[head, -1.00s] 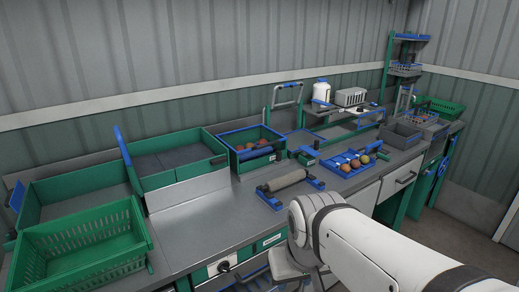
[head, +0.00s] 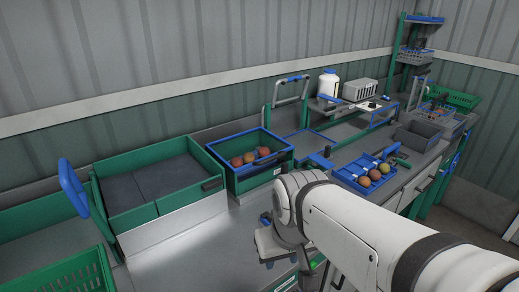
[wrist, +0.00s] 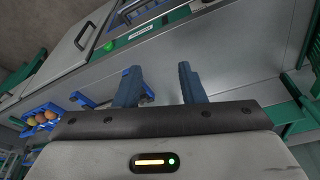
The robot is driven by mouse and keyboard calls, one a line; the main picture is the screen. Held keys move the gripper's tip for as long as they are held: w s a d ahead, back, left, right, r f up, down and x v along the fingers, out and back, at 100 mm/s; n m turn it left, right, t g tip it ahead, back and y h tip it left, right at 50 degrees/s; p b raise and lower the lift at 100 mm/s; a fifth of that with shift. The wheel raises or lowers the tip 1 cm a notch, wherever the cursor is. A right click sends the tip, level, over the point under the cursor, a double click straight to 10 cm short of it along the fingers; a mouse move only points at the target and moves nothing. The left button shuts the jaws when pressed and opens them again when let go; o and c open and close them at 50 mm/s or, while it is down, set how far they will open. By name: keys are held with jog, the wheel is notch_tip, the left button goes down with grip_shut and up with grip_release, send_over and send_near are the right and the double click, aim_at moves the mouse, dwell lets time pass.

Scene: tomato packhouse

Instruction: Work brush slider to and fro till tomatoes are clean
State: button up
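Several red-brown tomatoes (head: 250,158) sit in a green box with a blue rim (head: 233,179) on the bench. A dark bar with a handle (head: 270,158) lies across this box; I cannot tell whether it is the brush slider. Several red, orange and greenish tomatoes (head: 374,175) lie in a blue tray (head: 348,178) farther right, and they also show at the left of the wrist view (wrist: 40,118). My gripper (wrist: 160,82) is open and empty, its two dark fingers apart above the steel bench. In the head view my arm hides part of the bench.
A green bin with a dark floor (head: 150,183) stands left of the tomato box, with a blue paddle-like part (head: 73,187) beside it. A slatted green crate (head: 65,280) is at the lower left. A grey bin (head: 417,136) and a white bottle (head: 328,84) stand farther right.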

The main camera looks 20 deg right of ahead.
jog(key=shift+o, duration=0.3)
jog(key=shift+s+a, duration=0.1)
jog(key=shift+a, duration=0.05)
jog(key=shift+o, duration=0.3)
jog(key=shift+w+a, duration=0.1)
jog(key=shift+w, duration=0.1)
jog(key=w+d+m+t+y+p, duration=0.2)
jog(key=w+m+y, duration=0.5)
jog(key=w+m, duration=1.25)
jog(key=m+t+h+p, duration=0.2)
jog(key=m+t+p, duration=0.5)
jog(key=m, duration=0.5)
send_near(287, 165)
jog(key=shift+t, duration=0.3)
jog(key=x, duration=0.5)
jog(key=b+x, duration=0.1)
jog(key=x, duration=0.2)
jog(key=shift+w+a+f, duration=0.2)
jog(key=shift+f, duration=0.2)
jog(key=shift+c, duration=0.4)
grip_shut()
